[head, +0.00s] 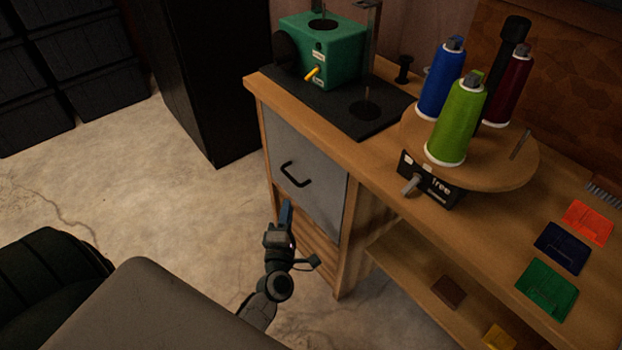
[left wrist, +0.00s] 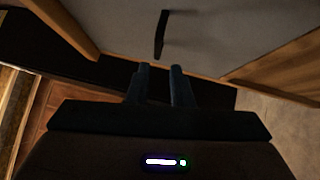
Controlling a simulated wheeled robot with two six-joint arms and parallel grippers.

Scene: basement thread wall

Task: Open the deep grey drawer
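The deep grey drawer (head: 305,200) is in the left end of the wooden bench and looks shut, its front flush with the frame. It has a black bar handle (head: 294,174). My left gripper (head: 286,212) is in front of the drawer's lower part, below the handle and apart from it. In the left wrist view the two fingers (left wrist: 159,72) stand apart with a gap between them and nothing in it. The handle (left wrist: 161,33) shows ahead of the fingertips, against the grey drawer front (left wrist: 215,40). My right gripper is not in view.
On the bench (head: 375,155) stand a green machine (head: 335,50) on a black mat and a round turntable (head: 510,165) with several thread cones. Coloured squares lie at the right. A black cabinet (head: 210,80) stands left of the bench. Open floor (head: 190,210) lies before the drawer's left side.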

